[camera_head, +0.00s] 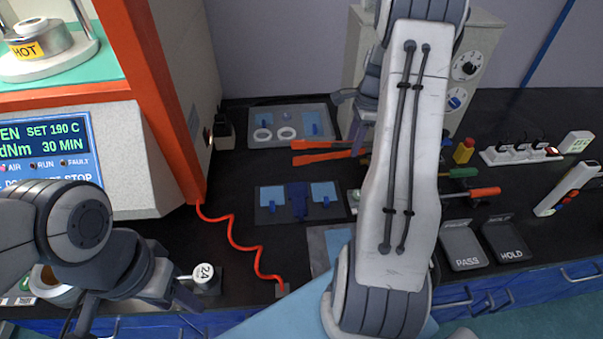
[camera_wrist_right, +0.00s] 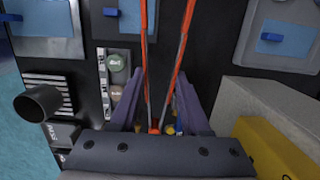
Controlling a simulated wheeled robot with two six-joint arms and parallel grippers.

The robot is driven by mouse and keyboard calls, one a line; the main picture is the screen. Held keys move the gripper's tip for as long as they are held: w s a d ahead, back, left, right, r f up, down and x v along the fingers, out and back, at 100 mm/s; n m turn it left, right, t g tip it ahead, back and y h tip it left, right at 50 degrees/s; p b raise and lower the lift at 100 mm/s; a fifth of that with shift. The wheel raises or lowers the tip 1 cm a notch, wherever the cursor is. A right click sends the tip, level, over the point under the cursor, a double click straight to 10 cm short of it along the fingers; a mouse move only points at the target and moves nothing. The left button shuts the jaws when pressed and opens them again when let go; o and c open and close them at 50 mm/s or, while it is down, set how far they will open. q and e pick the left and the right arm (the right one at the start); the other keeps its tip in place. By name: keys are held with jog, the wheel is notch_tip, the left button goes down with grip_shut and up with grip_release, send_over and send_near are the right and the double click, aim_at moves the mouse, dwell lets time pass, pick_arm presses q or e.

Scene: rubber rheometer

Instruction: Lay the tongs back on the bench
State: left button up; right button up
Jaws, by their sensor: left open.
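The orange tongs (camera_head: 322,152) show in the head view with their two arms pointing left, between the two trays of blue pads. In the right wrist view the tongs (camera_wrist_right: 152,60) run lengthwise between my fingers, their joined end near the palm. My right gripper (camera_wrist_right: 159,78) appears shut on the tongs, a finger on each outer side; it also shows in the head view (camera_head: 356,125), partly behind my arm. Whether the tongs touch the black bench (camera_head: 240,175) cannot be told. My left gripper (camera_head: 140,312) is open and empty at the lower left, above the bench's front edge.
One pad tray (camera_head: 262,213) lies in front of the tongs and another (camera_head: 262,112) behind. A screwdriver with an orange handle (camera_head: 485,192), the PASS (camera_head: 462,262) and HOLD (camera_head: 508,255) bins and a power strip (camera_head: 505,156) are at the right. A red coiled cord (camera_head: 232,235) crosses the left.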

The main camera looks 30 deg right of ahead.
jog(key=w+a+f, duration=0.2)
jog(key=w, duration=0.1)
jog(key=w+a+f+p, duration=0.1)
jog(key=w+a+f, duration=0.1)
jog(key=w, duration=0.1)
jog(key=w+a+f+p, duration=0.1)
jog(key=w+a+f, duration=0.1)
jog(key=w, duration=0.1)
jog(key=shift+w+f, duration=0.4)
notch_tip(320, 180, down, 4)
jog(key=shift+f+p, duration=0.1)
jog(key=shift+p, duration=0.35)
pick_arm(q)
notch_tip(320, 180, up, 2)
jog(key=shift+r, duration=0.1)
pick_arm(e)
jog(key=o, duration=0.6)
jog(key=shift+c, duration=0.2)
jog(key=shift+r, duration=0.2)
